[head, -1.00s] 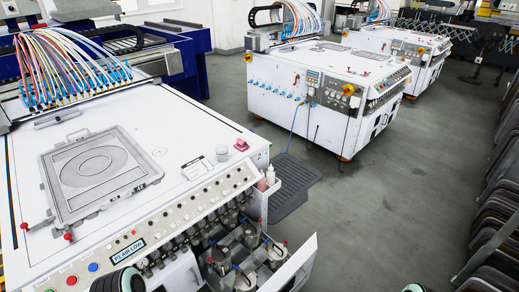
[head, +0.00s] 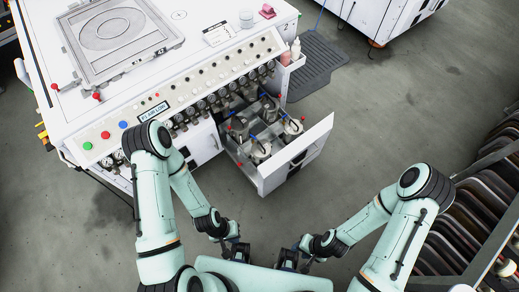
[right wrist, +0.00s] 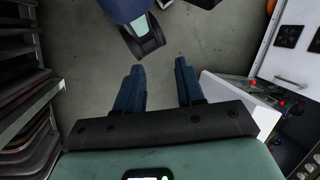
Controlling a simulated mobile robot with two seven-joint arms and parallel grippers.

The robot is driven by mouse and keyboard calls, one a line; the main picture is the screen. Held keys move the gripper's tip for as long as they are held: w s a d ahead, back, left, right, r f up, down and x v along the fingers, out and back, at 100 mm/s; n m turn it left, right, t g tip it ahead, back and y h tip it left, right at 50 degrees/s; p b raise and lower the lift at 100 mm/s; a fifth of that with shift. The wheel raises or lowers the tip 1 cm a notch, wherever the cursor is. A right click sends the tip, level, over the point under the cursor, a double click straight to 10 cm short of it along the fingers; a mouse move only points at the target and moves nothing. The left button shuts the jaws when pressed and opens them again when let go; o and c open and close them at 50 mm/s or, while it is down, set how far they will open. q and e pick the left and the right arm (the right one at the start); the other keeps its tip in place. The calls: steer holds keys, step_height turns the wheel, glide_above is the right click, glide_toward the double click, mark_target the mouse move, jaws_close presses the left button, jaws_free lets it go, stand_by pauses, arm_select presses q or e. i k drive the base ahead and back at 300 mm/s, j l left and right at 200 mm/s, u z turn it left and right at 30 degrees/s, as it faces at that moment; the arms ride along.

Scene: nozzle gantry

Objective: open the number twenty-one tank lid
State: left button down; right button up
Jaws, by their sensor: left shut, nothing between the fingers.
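Several metal tanks with round lids stand in a pulled-out drawer (head: 296,151) at the front of the white machine in the head view. A near tank (head: 261,151) and a right tank (head: 293,127) show their lids; all the visible lids look closed. I cannot read any tank number, so I cannot tell which is twenty-one. My left gripper (head: 240,254) is low in the head view, shut and empty, apart from the drawer. My right gripper (head: 287,261) is beside it; the right wrist view shows its fingers (right wrist: 158,78) apart with nothing between them.
The white machine (head: 190,65) carries a row of gauges, buttons and a flat plate on top. Bottles (head: 290,50) sit in a side holder above a dark floor mat (head: 318,62). A rack of dark panels (head: 480,215) stands at right. Grey floor between is clear.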

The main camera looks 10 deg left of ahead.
mark_target(261, 148)
steer(key=i+j+u, duration=0.15)
steer(key=j+u, duration=0.15)
steer(key=i+j+u, duration=0.25)
steer(key=j, duration=0.2)
steer(key=i+j+u, duration=0.3)
steer(key=k, duration=0.1)
